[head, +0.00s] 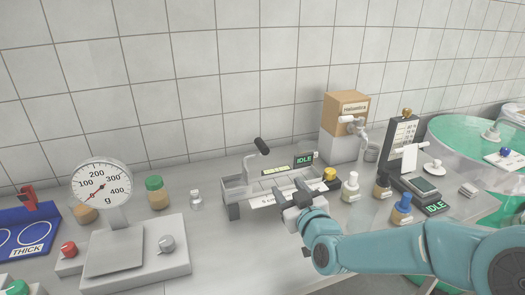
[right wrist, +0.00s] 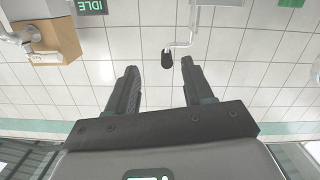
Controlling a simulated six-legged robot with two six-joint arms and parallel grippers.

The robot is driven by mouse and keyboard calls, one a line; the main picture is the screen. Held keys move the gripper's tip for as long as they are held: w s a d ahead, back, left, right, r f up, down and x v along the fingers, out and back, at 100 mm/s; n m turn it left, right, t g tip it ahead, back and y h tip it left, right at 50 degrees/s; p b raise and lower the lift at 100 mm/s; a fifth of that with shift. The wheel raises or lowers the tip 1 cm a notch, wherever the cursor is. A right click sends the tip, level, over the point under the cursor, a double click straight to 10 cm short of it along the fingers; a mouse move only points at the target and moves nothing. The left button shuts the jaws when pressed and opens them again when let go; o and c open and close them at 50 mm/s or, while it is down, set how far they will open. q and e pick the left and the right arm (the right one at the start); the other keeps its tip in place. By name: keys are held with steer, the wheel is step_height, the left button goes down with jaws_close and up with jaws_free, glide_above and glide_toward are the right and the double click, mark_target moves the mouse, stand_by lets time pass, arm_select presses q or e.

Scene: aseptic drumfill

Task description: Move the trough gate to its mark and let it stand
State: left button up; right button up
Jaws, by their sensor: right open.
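The grey trough (head: 235,192) stands on the bench in the middle of the head view, with a labelled front and an IDLE display behind it. A lever with a black grip (head: 262,145) rises at its back; the black grip also shows in the right wrist view (right wrist: 167,58). I cannot tell a separate gate or its mark apart at this size. My right gripper (head: 290,197) is over the front right part of the trough and hides some of it. In the right wrist view its two fingers (right wrist: 158,82) are apart with nothing between them. My left gripper is out of view.
A dial scale (head: 102,185) stands left, with a blue THICK tray (head: 30,232) beyond it. Small bottles, including a white one (head: 350,187) and a blue-capped one (head: 402,208), stand right of the trough. A cardboard box (head: 345,110) with a tap is behind.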

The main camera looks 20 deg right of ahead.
steer(key=shift+s+b, duration=0.6)
steer(key=shift+s, duration=1.35)
steer(key=shift+b, duration=0.3)
steer(key=s+r+b, duration=0.1)
steer(key=s+b, duration=0.6)
steer(key=s, duration=0.9)
steer(key=shift+d+r+b, duration=0.2)
steer(key=shift+b, duration=0.15)
